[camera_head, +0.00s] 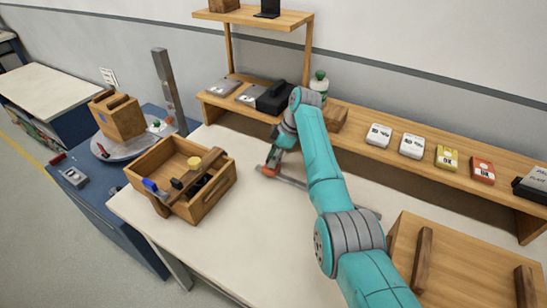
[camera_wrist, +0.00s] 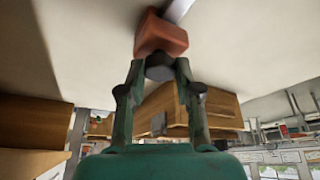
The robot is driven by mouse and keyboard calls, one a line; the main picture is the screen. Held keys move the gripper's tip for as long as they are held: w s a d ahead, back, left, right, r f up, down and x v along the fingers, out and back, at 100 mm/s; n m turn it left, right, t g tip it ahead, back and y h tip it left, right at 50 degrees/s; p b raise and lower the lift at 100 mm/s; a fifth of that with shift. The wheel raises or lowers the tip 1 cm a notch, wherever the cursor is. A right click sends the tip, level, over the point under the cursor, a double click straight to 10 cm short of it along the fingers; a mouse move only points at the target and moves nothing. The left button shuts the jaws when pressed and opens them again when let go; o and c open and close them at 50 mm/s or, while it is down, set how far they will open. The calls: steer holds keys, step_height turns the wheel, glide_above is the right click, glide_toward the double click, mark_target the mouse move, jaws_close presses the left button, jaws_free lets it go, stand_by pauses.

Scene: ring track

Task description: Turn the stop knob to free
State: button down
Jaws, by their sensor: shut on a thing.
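A metal rail (camera_head: 292,182) lies on the pale bench top, with an orange-red stop block (camera_head: 267,171) near its left end. In the wrist view the stop block (camera_wrist: 161,35) fills the top middle, with a strip of the rail (camera_wrist: 178,10) beyond it. My gripper (camera_wrist: 160,72) is shut on a dark round stop knob (camera_wrist: 160,67) against the block's near face. In the head view my gripper (camera_head: 274,156) is small and partly hidden by my wrist. The knob's marking or turn angle cannot be read.
An open wooden tool crate (camera_head: 207,204) stands left of the rail. A shelf (camera_head: 355,140) with several small boxes runs behind. A wooden board with handles (camera_head: 450,262) lies at right. Bare bench top (camera_head: 245,260) is free in front.

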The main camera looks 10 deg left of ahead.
steer(key=c, duration=0.8)
jaws_free()
step_height(320, 180, up, 10)
steer(key=shift+f, duration=0.1)
